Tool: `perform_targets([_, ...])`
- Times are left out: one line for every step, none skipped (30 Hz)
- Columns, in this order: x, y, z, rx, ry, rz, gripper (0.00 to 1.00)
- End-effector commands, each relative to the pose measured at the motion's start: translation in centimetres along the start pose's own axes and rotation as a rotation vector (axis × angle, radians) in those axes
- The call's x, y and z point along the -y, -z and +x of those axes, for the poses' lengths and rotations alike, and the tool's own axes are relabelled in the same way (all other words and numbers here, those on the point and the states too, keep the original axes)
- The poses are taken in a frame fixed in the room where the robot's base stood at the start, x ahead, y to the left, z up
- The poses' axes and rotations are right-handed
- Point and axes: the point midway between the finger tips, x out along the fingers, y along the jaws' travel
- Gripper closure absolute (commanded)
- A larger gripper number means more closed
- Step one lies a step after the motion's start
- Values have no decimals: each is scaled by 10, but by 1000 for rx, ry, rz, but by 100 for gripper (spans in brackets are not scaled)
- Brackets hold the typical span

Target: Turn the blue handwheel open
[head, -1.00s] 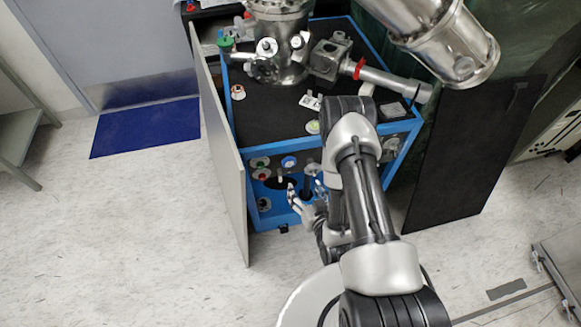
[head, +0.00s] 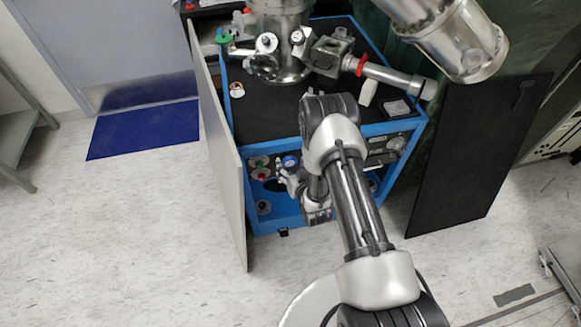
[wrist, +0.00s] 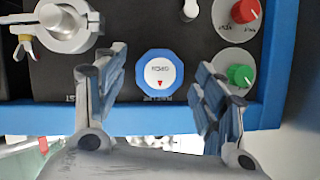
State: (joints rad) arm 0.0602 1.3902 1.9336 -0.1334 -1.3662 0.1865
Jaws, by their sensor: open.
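The blue handwheel (wrist: 160,72) is an octagonal blue knob with a white centre, printed text and a small red triangle, in the upper middle of the wrist view. In the head view the blue handwheel (head: 290,161) is on the front panel of the blue-framed cart. My gripper (wrist: 160,70) is open, with one finger to the left of the handwheel and one to the right. Both fingers appear apart from it. In the head view my gripper (head: 290,180) is small, close to the panel and partly hidden by my arm.
A red knob (wrist: 245,11) and a green knob (wrist: 240,75) are right of the handwheel in the wrist view. A metal clamped fitting (wrist: 62,25) is at upper left. The cart's open door panel (head: 220,150) stands at its left. Metal chambers (head: 278,40) are on top.

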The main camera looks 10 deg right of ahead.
Motion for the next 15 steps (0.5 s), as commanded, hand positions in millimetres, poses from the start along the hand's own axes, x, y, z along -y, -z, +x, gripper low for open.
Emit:
perform_targets([0,0,6,-2,1,0,36])
perform_targets([0,0,8,-2,1,0,36])
perform_targets([0,0,10,-1,1,0,36])
perform_targets([0,0,11,0,1,0,36])
perform_targets([0,0,12,0,1,0,36])
perform_targets([0,0,13,0,1,0,36])
perform_targets([0,0,13,-1,1,0,36])
perform_targets([0,1,13,-1,0,0,36])
perform_targets([0,1,13,-1,0,0,36])
perform_targets([0,1,13,-1,0,0,36])
perform_targets([0,1,13,0,0,0,36])
perform_targets([0,1,13,0,0,0,36])
perform_targets([0,1,13,0,0,0,36])
perform_targets([0,1,13,0,0,0,37])
perform_targets([0,1,13,0,0,0,40])
